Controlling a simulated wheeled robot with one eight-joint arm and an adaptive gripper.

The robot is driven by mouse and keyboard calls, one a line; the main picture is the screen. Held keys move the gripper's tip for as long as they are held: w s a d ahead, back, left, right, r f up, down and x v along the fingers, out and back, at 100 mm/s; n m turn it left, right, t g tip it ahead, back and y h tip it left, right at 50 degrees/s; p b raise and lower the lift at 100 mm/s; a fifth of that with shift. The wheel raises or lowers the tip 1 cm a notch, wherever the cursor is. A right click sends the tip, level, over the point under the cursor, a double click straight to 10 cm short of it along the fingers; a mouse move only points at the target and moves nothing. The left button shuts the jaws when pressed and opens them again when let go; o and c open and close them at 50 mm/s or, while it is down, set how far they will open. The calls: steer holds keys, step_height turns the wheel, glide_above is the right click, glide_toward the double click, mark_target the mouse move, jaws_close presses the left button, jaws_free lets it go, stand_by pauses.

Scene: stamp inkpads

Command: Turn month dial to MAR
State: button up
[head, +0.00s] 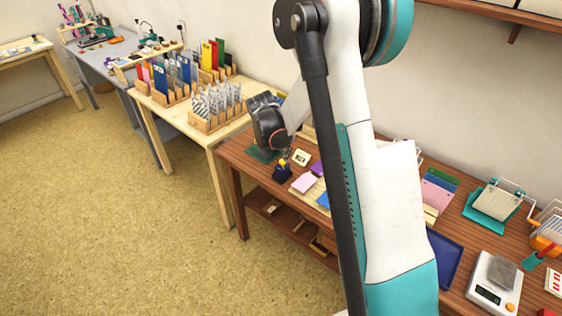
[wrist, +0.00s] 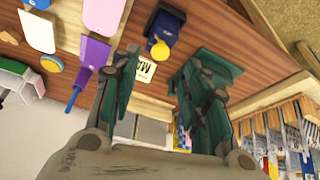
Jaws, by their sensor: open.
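A dark blue stamp block (wrist: 168,25) with a round yellow knob (wrist: 159,49) stands on the brown wooden table. The block (head: 282,173) also shows in the head view, near the table's front edge. I cannot read any month on the knob. A small cream card (wrist: 146,70) beside it shows letters starting "MA", with the rest unclear. My gripper (wrist: 162,62) is open, its two dark green fingers apart, with the card showing between them. The yellow knob is past the fingertips, apart from them, and nothing is held. In the head view my wrist is above the table's left end.
A scale (head: 494,285) and a blue tray (head: 443,259) are farther right. A lighter table with card racks (head: 215,122) adjoins on the left.

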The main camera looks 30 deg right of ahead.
mark_target(282, 161)
steer(key=b+x, duration=0.1)
steer(key=x, duration=0.5)
jaws_close()
